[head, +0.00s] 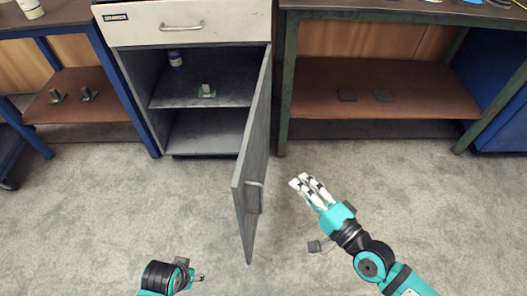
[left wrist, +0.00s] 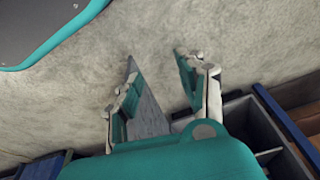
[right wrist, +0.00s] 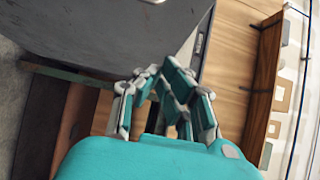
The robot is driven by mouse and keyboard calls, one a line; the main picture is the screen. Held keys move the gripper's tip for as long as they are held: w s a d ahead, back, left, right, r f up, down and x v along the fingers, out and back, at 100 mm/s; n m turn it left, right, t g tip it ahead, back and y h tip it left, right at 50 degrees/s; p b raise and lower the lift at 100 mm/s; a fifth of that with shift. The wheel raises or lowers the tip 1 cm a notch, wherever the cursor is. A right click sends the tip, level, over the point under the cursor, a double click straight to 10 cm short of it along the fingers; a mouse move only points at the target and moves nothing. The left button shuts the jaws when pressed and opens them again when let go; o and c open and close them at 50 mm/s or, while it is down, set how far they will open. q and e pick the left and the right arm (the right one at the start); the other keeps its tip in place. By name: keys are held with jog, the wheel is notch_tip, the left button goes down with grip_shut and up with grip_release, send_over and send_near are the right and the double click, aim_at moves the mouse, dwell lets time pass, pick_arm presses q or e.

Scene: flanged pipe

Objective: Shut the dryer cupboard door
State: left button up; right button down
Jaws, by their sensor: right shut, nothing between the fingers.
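The dryer cupboard door (head: 252,150) stands wide open. It is hinged at the cupboard's right side and swings out toward me. Its pale handle (head: 256,184) is on the right-hand face. My right gripper (head: 306,186) is to the right of the door, apart from it, with fingers shut and empty; it also shows in the right wrist view (right wrist: 160,76). My left gripper (head: 199,277) is low in the head view, left of the door. In the left wrist view its fingers (left wrist: 156,68) are spread and empty, with the grey door (left wrist: 150,115) beyond them.
A closed drawer (head: 185,22) is above. Workbenches stand on both sides, the right one with a brown shelf (head: 420,90). The floor (head: 80,215) is clear.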

send_near(251, 147)
jog(key=w, duration=0.4)
jog(key=shift+w+a+f, duration=0.1)
jog(key=shift+a, duration=0.6)
jog(key=shift+w+a+f, duration=0.1)
jog(key=shift+w+a, duration=0.05)
jog(key=shift+a, duration=0.55)
jog(key=shift+a+p, duration=0.15)
jog(key=shift+p, duration=0.15)
